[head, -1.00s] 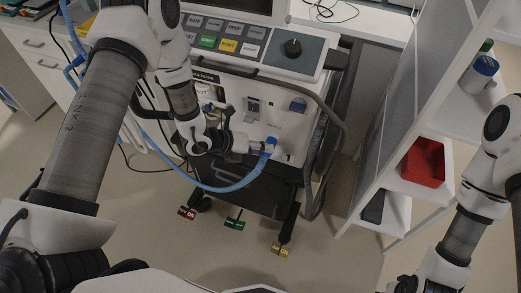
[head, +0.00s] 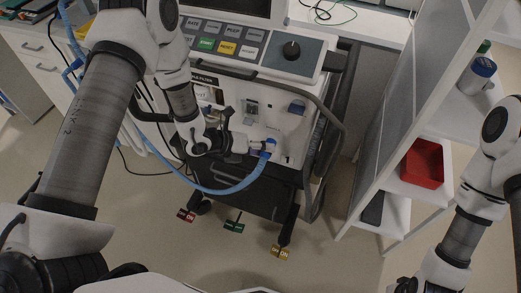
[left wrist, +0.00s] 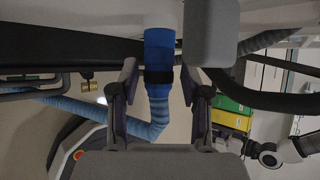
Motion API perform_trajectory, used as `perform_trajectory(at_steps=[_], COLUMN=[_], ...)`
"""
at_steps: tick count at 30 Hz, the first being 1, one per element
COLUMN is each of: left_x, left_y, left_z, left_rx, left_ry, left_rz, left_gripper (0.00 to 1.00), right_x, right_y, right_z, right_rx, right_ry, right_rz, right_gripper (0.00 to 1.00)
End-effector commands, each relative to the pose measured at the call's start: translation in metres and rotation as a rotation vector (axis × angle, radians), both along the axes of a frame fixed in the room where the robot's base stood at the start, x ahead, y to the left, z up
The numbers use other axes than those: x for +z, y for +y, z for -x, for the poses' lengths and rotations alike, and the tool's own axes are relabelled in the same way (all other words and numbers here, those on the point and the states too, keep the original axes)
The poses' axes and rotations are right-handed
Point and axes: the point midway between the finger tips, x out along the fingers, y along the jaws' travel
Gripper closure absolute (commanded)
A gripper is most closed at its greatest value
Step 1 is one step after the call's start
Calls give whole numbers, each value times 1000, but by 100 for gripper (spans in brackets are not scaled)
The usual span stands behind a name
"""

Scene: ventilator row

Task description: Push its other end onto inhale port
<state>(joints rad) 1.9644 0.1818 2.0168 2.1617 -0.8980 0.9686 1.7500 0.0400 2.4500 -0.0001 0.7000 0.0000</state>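The blue corrugated hose (head: 222,189) hangs in a loop below the ventilator front (head: 240,90). In the left wrist view, the blue cuff (left wrist: 160,48) with a black band points up to the machine.
A dark hose or cable loop (head: 339,140) runs down the machine's right side. A white shelf with a red bin (head: 423,163) stands to the right.

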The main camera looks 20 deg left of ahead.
Motion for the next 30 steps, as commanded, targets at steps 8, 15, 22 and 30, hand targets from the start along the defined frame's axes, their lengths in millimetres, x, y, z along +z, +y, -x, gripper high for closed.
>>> perform_trajectory(at_steps=[8,15,22,30], left_x=[-1,14,50,71], left_y=[0,15,52,73], left_z=[2,13,42,60], left_rx=[-2,3,6,0], left_ry=[5,6,3,3], left_rz=[-1,1,5,1], left_gripper=[40,40,40,40], right_x=[0,0,0,0], right_y=[0,0,0,0], right_z=[0,0,0,0], right_rx=[0,0,0,0], right_ry=[0,0,0,0], right_rz=[0,0,0,0], right_gripper=[60,60,60,60])
